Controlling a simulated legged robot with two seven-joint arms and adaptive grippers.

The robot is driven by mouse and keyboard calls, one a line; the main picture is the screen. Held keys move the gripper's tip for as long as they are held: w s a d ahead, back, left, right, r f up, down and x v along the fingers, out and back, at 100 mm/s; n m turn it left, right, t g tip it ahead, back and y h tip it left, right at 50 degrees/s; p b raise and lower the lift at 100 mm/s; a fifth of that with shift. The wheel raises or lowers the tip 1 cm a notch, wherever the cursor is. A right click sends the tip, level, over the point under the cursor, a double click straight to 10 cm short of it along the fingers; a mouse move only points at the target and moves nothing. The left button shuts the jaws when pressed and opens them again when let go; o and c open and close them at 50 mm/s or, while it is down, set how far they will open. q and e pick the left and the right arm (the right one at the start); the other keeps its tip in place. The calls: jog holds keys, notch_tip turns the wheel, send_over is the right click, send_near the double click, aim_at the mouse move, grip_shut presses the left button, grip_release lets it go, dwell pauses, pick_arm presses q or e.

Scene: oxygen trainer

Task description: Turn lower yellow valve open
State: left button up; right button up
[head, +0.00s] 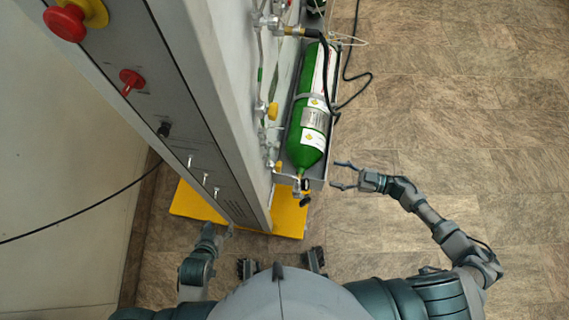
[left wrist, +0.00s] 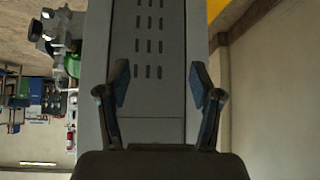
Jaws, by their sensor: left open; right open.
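The lower yellow valve (head: 278,165) is a small yellow handle on the cabinet's side, beside the neck end of the green cylinder. A second yellow valve (head: 272,111) sits farther along the same pipework. My right gripper (head: 342,175) is open and empty, to the right of the cylinder tray and apart from the lower valve. My left gripper (head: 222,229) is at the cabinet's near end. In the left wrist view my left gripper (left wrist: 160,85) is open and empty, its fingers in front of a grey slotted panel.
The grey cabinet (head: 190,100) stands on a yellow base (head: 290,219). The green cylinder (head: 307,155) lies in a grey tray (head: 317,180), with a black knob (head: 305,200) at its neck. A black hose (head: 328,85) runs alongside. The floor (head: 450,130) to the right is clear.

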jog(key=g, duration=0.1)
send_near(279, 167)
jog(key=shift+n, duration=0.4)
jog(key=x, duration=0.3)
jog(key=f+x, duration=0.1)
jog(key=x, duration=0.2)
jog(key=b+x, duration=0.1)
jog(key=x, duration=0.2)
jog(key=shift+w+f, duration=0.25)
jog(key=shift+w, duration=0.1)
jog(key=shift+a, duration=0.4)
jog(key=shift+d, duration=1)
jog(key=c, duration=0.3)
jog(key=shift+d, duration=0.1)
jog(key=c, duration=0.8)
pick_arm(q)
jog(key=shift+w+a+r+t+h, duration=0.2)
jog(key=shift+w+r+t+h, duration=0.1)
jog(key=shift+w+r+t, duration=0.95)
pick_arm(e)
jog(key=shift+w+a+r, duration=0.1)
jog(key=shift+a, duration=0.5)
jog(key=shift+c, duration=0.2)
